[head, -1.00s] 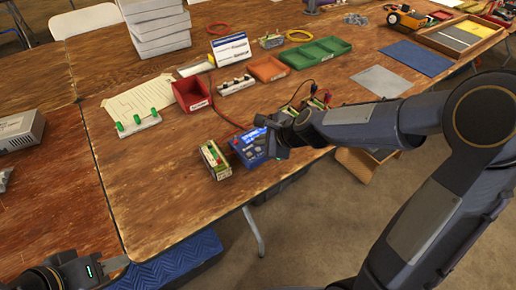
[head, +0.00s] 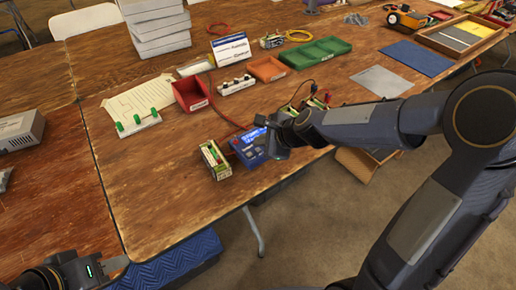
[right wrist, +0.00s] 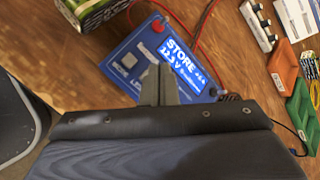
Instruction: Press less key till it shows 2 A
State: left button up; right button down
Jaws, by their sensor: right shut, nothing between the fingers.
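The blue charger (head: 247,150) stands near the table's front edge; it also shows in the right wrist view (right wrist: 125,55). Its lit display (right wrist: 185,62) reads STORE and what looks like 12.3 V; the characters after that are too blurred to read. A grey key (right wrist: 121,73) shows left of my fingers. My right gripper (right wrist: 158,72) is shut and empty, its fingertips over the charger's face, hiding part of it; I cannot tell whether they touch a key. In the head view my right gripper (head: 276,152) is at the charger's right side. My left gripper (head: 116,264) is low at the left, away from the charger.
A green-and-white battery pack (head: 214,160) stands just left of the charger. Red leads (right wrist: 207,20) run behind it. A red bin (head: 190,93), an orange tray (head: 267,68) and a green tray (head: 315,52) stand farther back. The table's front left is clear.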

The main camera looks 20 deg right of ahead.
aim_at(261, 152)
jog(key=shift+f, duration=0.1)
jog(key=shift+f+b, duration=0.35)
jog(key=shift+f+b, duration=0.4)
dwell(0.5)
dwell(0.3)
jog(key=shift+r+p, duration=0.8)
jog(key=shift+p, duration=0.05)
notch_tip(261, 152, up, 5)
jog(key=p, duration=0.5)
jog(key=shift+r, duration=0.1)
